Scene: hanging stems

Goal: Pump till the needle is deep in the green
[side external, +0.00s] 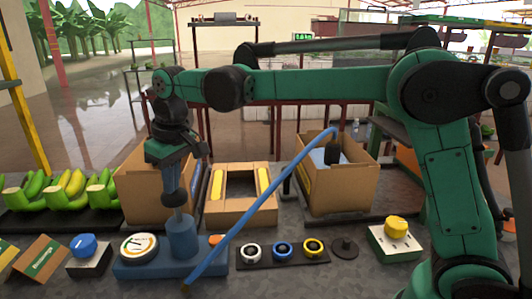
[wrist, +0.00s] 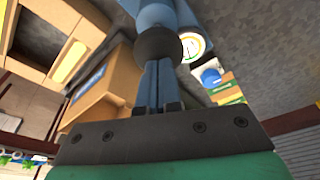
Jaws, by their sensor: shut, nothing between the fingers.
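The blue pump (side external: 182,238) stands upright on a blue base in the side view. Its round black knob (side external: 175,199) is on top. My gripper (side external: 173,187) points down with its blue fingers shut and empty, the tips at or just above the knob. The wrist view shows the shut fingers (wrist: 157,65) meeting the black knob (wrist: 158,45); whether they touch it I cannot tell. The white round gauge (side external: 139,246) lies left of the pump and also shows in the wrist view (wrist: 193,46). Its needle is too small to read surely.
A long blue tube (side external: 262,207) slants from the right cardboard box (side external: 343,190) to the front edge. A strip with several ring-shaped dials (side external: 282,251) is right of the pump. A blue-knobbed box (side external: 86,251) stands left. Cardboard boxes (side external: 240,209) stand close behind.

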